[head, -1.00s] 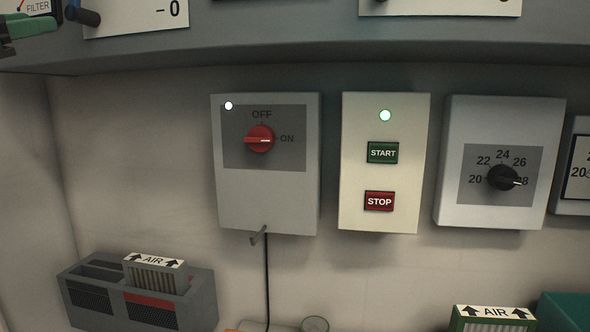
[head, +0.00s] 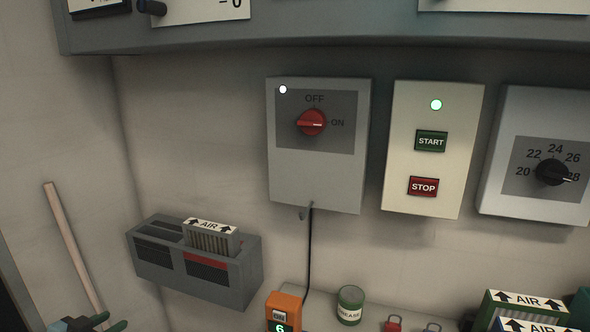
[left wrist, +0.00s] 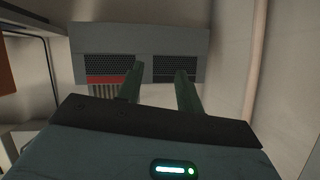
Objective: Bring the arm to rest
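My left gripper (head: 108,322) shows only in part at the lower left corner of the head view, below and left of the grey wall rack (head: 225,285). In the left wrist view the two green fingers of the left gripper (left wrist: 158,78) stand apart with nothing between them. The grey rack (left wrist: 190,45) lies beyond the fingertips, apart from them as far as I can tell. My right gripper is in neither view.
A filter labelled AIR (head: 212,240) sits in the rack. A pale pole (head: 75,250) leans at the left wall. The switch box (head: 318,180), start/stop box (head: 430,115) and dial box (head: 540,200) hang on the wall. An orange meter (head: 284,305) and grease can (head: 350,305) stand below.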

